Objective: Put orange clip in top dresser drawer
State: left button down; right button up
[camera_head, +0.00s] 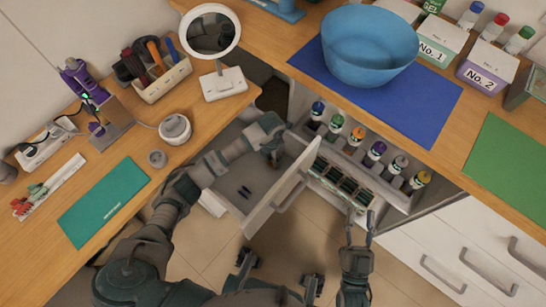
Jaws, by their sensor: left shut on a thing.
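A drawer (262,175) of the corner cabinet stands pulled open, its white front panel and handle facing lower right. A couple of small dark items (245,192) lie inside. My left gripper (272,157) points down above the far part of the drawer. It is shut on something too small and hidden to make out. I cannot tell whether it is the orange clip. Several red-orange and green clips (32,196) lie on a white strip on the left table. My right gripper (359,228) is open and empty, low in front of the bottle rack.
A pull-out rack (345,185) with several bottles stands right of the drawer. A round mirror (211,32), a tool box (162,80) and a white jar (175,128) stand on the left table. A blue bowl (369,45) sits on a blue mat (425,112). The green mat (103,202) is clear.

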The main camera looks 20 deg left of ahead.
aim_at(273, 159)
pick_arm(q)
jog(key=shift+d, duration=0.2)
jog(key=c, duration=1)
grip_release()
jog(key=shift+a, duration=0.2)
pick_arm(e)
jog(key=shift+w, duration=0.15)
pick_arm(q)
jog(key=shift+r, duration=0.15)
notch_tip(273, 159, up, 12)
jog(key=p, duration=0.3)
jog(key=shift+w+p, duration=0.25)
jog(key=shift+p, duration=0.05)
pick_arm(e)
notch_tip(273, 159, down, 8)
jog(key=d+g+h, duration=0.1)
jog(key=g+h, duration=0.1)
jog(key=g, duration=0.5)
jog(key=shift+s+d+f, duration=0.15)
jog(key=shift+s+f, duration=0.1)
jog(key=shift+s, duration=0.1)
pick_arm(q)
jog(key=shift+a, duration=0.15)
pick_arm(e)
jog(key=shift+w, duration=0.1)
